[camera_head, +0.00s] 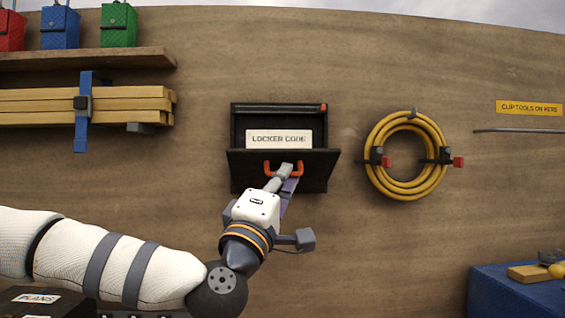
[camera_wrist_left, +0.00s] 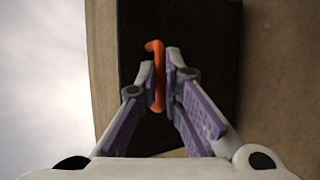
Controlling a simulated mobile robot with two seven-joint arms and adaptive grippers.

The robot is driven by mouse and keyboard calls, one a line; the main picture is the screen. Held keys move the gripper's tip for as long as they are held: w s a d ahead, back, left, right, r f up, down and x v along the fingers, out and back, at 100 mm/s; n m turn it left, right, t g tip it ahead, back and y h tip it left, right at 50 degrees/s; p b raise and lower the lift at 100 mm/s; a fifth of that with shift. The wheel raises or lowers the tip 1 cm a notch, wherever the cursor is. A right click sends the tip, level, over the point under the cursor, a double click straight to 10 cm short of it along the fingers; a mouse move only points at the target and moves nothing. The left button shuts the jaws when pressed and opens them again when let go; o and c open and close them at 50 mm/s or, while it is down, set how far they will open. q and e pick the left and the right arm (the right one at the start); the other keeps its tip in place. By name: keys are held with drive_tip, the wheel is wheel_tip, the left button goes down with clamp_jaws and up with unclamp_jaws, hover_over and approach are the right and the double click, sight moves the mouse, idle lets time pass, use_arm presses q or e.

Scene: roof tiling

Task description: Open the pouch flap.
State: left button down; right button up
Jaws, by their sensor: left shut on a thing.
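A dark pouch or box is fixed to the wall in the middle of the head view. Its front flap (camera_head: 318,172) is tipped down and outward, so the upper inside shows with a white card (camera_head: 279,139) reading LOCKER CODE. An orange handle (camera_head: 267,169) sits on the flap; it also shows in the left wrist view (camera_wrist_left: 159,72). My left gripper (camera_head: 284,172) is shut on the handle, with its fingers on either side of the bar in the wrist view. The gripper hides part of the handle and flap. My right gripper is not in view.
A coiled yellow hose (camera_head: 376,178) hangs on the wall to the right. Strapped planks (camera_head: 40,105) and a shelf (camera_head: 110,58) with red, blue and green pouches are at left. A blue-covered table (camera_head: 500,300) stands at lower right.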

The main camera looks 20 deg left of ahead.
use_arm(q)
wheel_tip(320, 180, down, 6)
drive_tip(key=m+t+b, duration=0.1)
drive_tip(key=b, duration=0.1)
drive_tip(key=shift+a+b, duration=0.25)
drive_tip(key=shift+b, duration=0.1)
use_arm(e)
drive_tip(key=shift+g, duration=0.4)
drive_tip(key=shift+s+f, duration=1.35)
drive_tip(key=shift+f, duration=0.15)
use_arm(q)
drive_tip(key=shift+f+h, duration=0.1)
drive_tip(key=shift+h, duration=0.3)
drive_tip(key=c, duration=2.1)
unclamp_jaws()
drive_tip(key=shift+o, duration=0.5)
drive_tip(key=shift+w, duration=0.2)
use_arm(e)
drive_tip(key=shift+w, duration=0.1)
